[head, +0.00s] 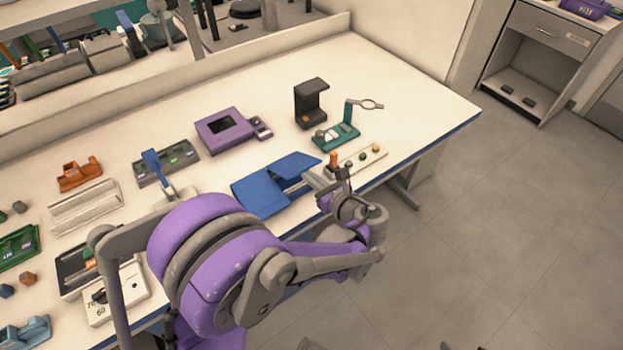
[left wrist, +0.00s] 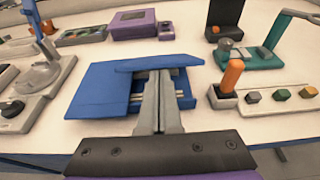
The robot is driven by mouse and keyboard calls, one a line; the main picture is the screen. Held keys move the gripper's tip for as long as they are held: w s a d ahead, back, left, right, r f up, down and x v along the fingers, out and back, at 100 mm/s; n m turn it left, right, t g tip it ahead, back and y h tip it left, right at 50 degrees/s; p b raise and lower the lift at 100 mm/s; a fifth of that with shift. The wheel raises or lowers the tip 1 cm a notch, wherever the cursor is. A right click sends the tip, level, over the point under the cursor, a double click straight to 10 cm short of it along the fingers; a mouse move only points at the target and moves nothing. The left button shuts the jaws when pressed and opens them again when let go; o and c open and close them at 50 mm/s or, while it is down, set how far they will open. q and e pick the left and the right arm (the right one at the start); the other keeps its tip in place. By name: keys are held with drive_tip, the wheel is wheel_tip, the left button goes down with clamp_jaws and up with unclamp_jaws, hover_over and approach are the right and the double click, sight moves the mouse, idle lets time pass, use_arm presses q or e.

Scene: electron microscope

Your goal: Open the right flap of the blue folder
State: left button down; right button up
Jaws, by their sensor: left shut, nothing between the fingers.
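The blue folder (head: 258,195) lies near the front edge of the white bench, and it also shows in the left wrist view (left wrist: 97,92). Its right flap (head: 292,163) is tilted up, and a gap shows pale strips inside. In the left wrist view the flap (left wrist: 158,62) appears as a thin blue edge above the fingertips. My left gripper (head: 311,178) is shut and empty at the folder's right side. In the left wrist view its fingers (left wrist: 158,78) reach over the opening to the flap's edge; whether they touch it I cannot tell. My right gripper is not in view.
A white strip with coloured knobs (head: 362,159) and an orange handle (head: 333,159) stand right of the folder. Behind are a teal stand (head: 338,135), a black device (head: 310,104) and a purple device (head: 224,130). The bench's far right corner is clear.

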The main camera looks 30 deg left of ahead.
use_arm(q)
drive_tip(key=shift+w+a+r+p, duration=0.15)
drive_tip(key=shift+a+r+p, duration=0.1)
drive_tip(key=shift+r, duration=0.25)
drive_tip(key=shift+w+a+r+p, duration=0.1)
drive_tip(key=shift+a+r+p, duration=0.15)
drive_tip(key=shift+r, duration=0.2)
drive_tip(key=shift+w+a+r+p, duration=0.2)
drive_tip(key=shift+a+r+p, duration=0.2)
drive_tip(key=shift+a+r, duration=0.15)
drive_tip(key=shift+w+a+r+p, duration=0.15)
drive_tip(key=shift+a+r+p, duration=0.25)
drive_tip(key=shift+r, duration=0.2)
drive_tip(key=shift+a+r, duration=0.1)
drive_tip(key=shift+w+a+r+p, duration=0.3)
drive_tip(key=shift+a+r, duration=0.15)
drive_tip(key=shift+a, duration=0.15)
drive_tip(key=shift+w+a+r+p, duration=0.15)
drive_tip(key=shift+w+a+r, duration=0.1)
drive_tip(key=shift+a+r, duration=0.25)
drive_tip(key=shift+a, duration=0.2)
